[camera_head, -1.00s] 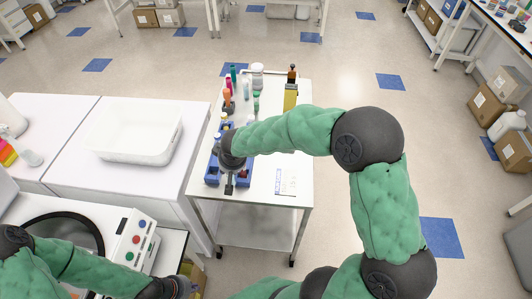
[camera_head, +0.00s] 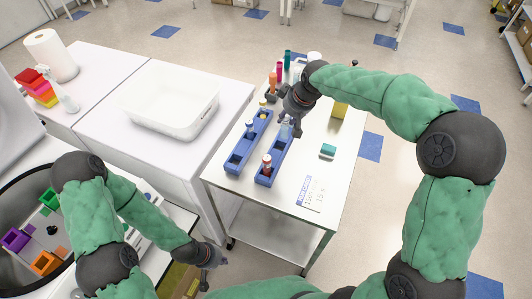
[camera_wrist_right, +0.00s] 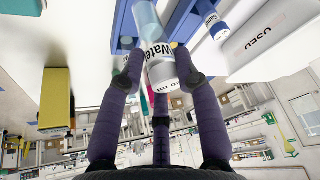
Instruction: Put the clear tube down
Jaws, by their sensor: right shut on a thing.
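The clear tube (camera_head: 286,131), with a white label reading "Water" in the right wrist view (camera_wrist_right: 160,48), is between the fingers of my right gripper (camera_head: 288,119). That gripper is shut on it, and its fingers flank the tube in the right wrist view (camera_wrist_right: 152,78). The tube is at the far end of the right-hand blue rack (camera_head: 277,151); I cannot tell whether it is seated in a slot. A red-capped tube (camera_head: 267,162) stands nearer in that rack. My left gripper (camera_head: 219,262) is low at the cart's near left; its fingers are too small to read.
A second blue rack (camera_head: 240,158) stands to the left with a blue-capped tube (camera_head: 250,127). Coloured bottles (camera_head: 278,72) stand at the back. A teal item (camera_head: 328,150) and a printed card (camera_head: 311,193) lie on the cart. A white tub (camera_head: 172,105) is on the left counter.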

